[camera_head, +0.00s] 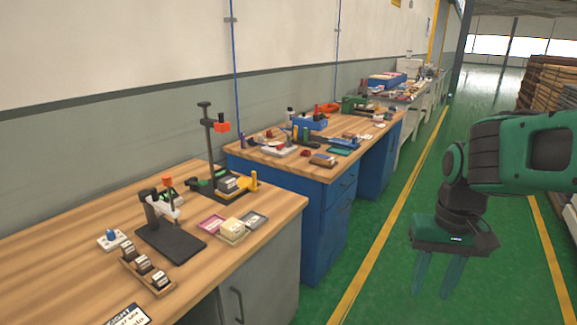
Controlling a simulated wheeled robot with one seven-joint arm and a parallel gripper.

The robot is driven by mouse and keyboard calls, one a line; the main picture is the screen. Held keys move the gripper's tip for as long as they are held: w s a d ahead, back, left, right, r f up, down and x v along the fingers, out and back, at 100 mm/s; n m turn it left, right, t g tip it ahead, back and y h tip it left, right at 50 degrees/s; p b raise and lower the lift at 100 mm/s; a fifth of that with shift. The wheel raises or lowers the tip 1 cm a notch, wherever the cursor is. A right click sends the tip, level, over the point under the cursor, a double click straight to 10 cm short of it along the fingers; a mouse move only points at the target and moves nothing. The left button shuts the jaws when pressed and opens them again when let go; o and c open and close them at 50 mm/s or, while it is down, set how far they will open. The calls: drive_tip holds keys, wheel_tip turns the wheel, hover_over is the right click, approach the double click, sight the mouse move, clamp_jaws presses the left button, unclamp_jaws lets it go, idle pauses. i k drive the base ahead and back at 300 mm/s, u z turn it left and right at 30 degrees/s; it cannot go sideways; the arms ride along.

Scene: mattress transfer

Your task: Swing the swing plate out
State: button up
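A tall black post stand (207,140) with an orange part near its top stands on the near wooden bench. Its dark base holds a small stack of blocks, with a yellow peg at the right. A second fixture with a flat black base (170,241) and a white-and-black upright stands in front of it. I cannot tell which part is the swing plate. My gripper (432,293) hangs over the green floor aisle, right of the benches and well apart from both fixtures. Its two teal fingers point down, are spread apart and hold nothing.
The near bench (60,255) also carries a block rack (147,268), small trays (232,230) and a sign (127,316). A blue-drawered bench (300,170) full of small items stands behind it. The green aisle is clear; stacked pallets (551,85) stand at far right.

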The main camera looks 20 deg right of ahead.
sight(243, 183)
drive_tip(key=z, duration=0.1)
drive_tip(key=i, duration=1.35)
drive_tip(key=u, duration=0.6)
